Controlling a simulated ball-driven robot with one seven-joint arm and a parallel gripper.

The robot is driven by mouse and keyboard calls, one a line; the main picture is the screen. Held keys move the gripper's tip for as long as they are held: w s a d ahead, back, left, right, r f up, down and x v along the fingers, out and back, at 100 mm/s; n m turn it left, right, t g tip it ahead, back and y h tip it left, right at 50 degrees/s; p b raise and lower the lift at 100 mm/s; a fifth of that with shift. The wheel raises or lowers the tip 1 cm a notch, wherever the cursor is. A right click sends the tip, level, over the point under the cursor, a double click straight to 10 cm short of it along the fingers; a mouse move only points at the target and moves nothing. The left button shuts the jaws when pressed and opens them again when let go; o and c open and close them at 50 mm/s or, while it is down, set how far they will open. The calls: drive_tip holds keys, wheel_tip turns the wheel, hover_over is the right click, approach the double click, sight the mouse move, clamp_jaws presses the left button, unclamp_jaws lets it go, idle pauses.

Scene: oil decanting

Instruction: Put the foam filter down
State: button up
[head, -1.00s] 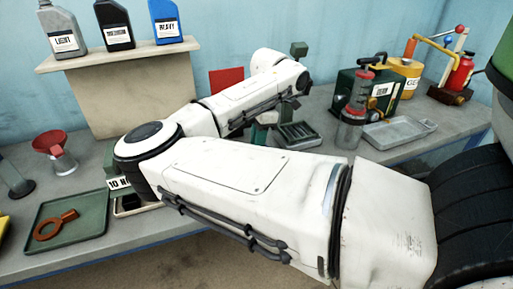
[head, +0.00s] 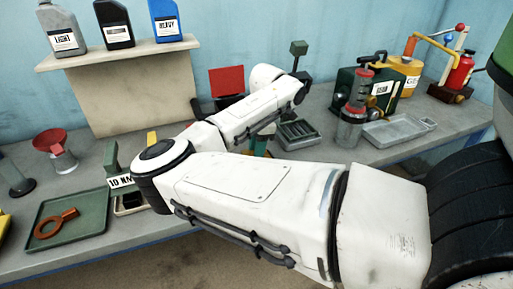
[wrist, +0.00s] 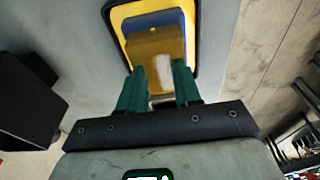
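The foam filter appears to be the amber-yellow block (wrist: 155,45) in the wrist view. My gripper (wrist: 160,80) has its two green fingers on either side of the block's near end, and they look shut on it. Beyond the block is a blue pad (wrist: 176,17) on a yellow surface with a dark border (wrist: 119,13). I cannot tell whether the block touches the pad. In the head view my arm hides most of the gripper and the block.
A green tray (head: 88,210) with an orange ring tool (head: 55,224) lies at left, near a red funnel (head: 50,141). A dark slotted tray (head: 298,134), a red-topped cylinder (head: 353,115) and a grey tray (head: 387,134) stand right of my arm. Bottles line the shelf (head: 120,54).

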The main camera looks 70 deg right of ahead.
drive_tip(key=shift+o, duration=0.7)
drive_tip(key=shift+r, duration=0.2)
wheel_tip(320, 180, up, 12)
drive_tip(key=s+d, duration=0.1)
drive_tip(key=shift+s, duration=0.2)
drive_tip(key=shift+d+f, duration=0.1)
drive_tip(key=shift+f, duration=0.05)
